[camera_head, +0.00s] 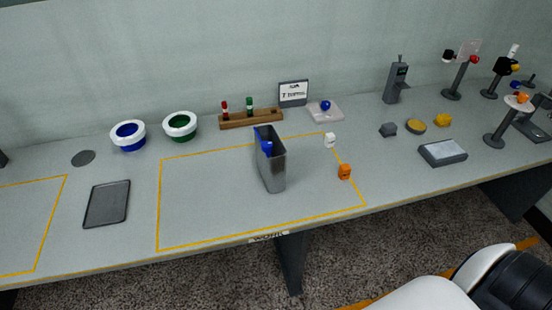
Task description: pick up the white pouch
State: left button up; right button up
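A small white object (330,140), which looks like the white pouch, stands on the grey table near the right edge of the yellow-outlined area. It is just right of a grey bin (271,170). A similar small orange pouch (345,172) stands in front of it, a little to the right. The two are apart. Neither of my grippers is in view. A white and black part at the lower right looks like my own arm.
The open grey bin holds something blue. Behind are a wooden rack (250,119), a sign (293,93) and a pale tray (325,111). Left are two white-rimmed bowls (128,135) (180,126) and a dark tray (107,204). Several stands and a scale (442,152) are right.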

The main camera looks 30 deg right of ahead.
aim_at(329, 139)
jog(key=z, duration=1.3)
jog(key=i+l+u, duration=0.1)
jog(key=l, duration=0.15)
jog(key=i+l, duration=0.1)
jog(key=l+u, duration=0.05)
jog(key=l, duration=0.05)
